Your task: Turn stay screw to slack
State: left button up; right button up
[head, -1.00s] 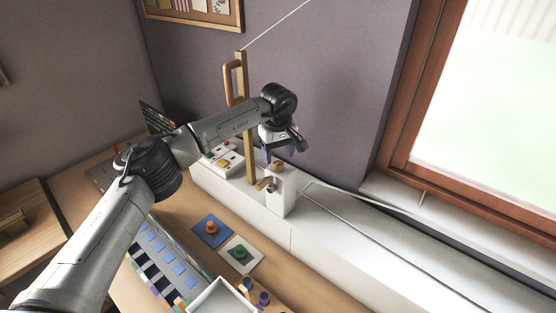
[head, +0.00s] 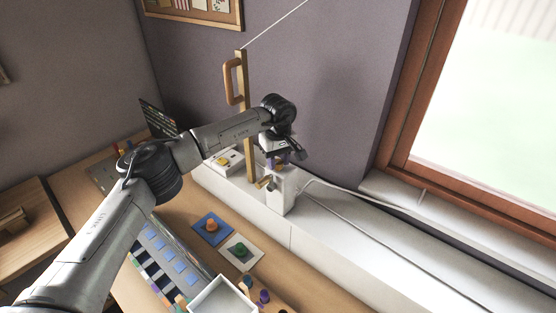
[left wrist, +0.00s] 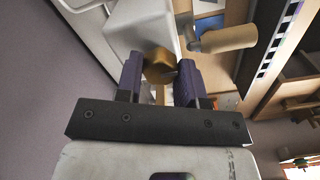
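The stay screw's brass-coloured knob (left wrist: 160,66) shows between my left gripper's fingertips in the left wrist view. It sits at the white block (head: 281,198), which also shows in the left wrist view (left wrist: 142,30). My left gripper (head: 283,163) is above the block, pointing down, and hides the knob in the head view. Its two purple fingers (left wrist: 160,80) are apart, one on each side of the knob. Any gap to the knob is very small; I cannot see a firm grip. My right gripper is in neither view.
An upright wooden post (head: 249,130) with a looped handle stands just left of the gripper. A short wooden peg (left wrist: 228,38) juts out beside the block. The block stands on a long white ledge (head: 340,235). A white open box (head: 222,297) and coloured pads lie in front.

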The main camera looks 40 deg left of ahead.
pick_arm(q)
jog(key=c, duration=0.4)
jog(key=shift+o, duration=0.2)
